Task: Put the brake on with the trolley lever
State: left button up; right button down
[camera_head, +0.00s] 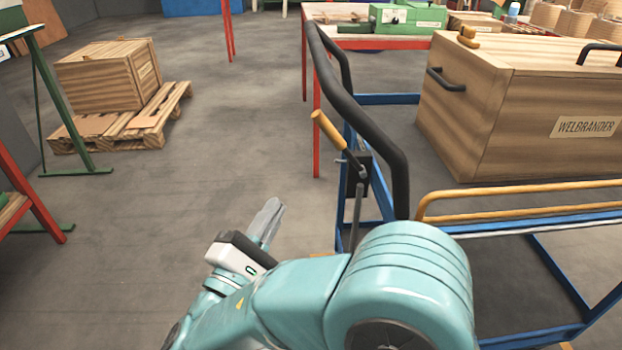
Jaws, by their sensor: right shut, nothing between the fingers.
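The trolley (376,190) has a blue frame and stands at the right. Its black push handle (368,130) rises at its left end. The trolley lever (328,131) has an orange-yellow grip and tilts up to the left, beside the push handle on a dark bracket (358,172). My right gripper (272,214) is shut and empty, below and to the left of the lever and apart from it. My teal right arm hides the lower near part of the trolley. My left gripper is not in view.
A wooden chest marked WELBRANDER (480,120) sits on the trolley, with an orange rail (520,187) in front. A red-legged bench (318,100) stands behind. A crate (105,78) rests on a pallet (125,128) at the left. The floor between is clear.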

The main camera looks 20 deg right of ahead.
aim_at(340, 144)
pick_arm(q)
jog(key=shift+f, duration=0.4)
pick_arm(e)
jog(key=shift+s+a+r+h, duration=0.3)
jog(key=shift+a+r+h, duration=0.15)
jog(key=shift+r, duration=0.1)
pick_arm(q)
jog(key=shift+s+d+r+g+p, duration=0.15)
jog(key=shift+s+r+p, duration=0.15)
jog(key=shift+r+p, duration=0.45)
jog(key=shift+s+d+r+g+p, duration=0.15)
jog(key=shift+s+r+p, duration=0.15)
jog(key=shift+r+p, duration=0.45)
pick_arm(e)
jog(key=s+d+r+x, duration=0.1)
jog(key=s+x, duration=0.1)
jog(key=x, duration=1.1)
jog(key=shift+r, duration=0.25)
jog(key=shift+d+m, duration=0.15)
jog(key=shift+m, duration=0.15)
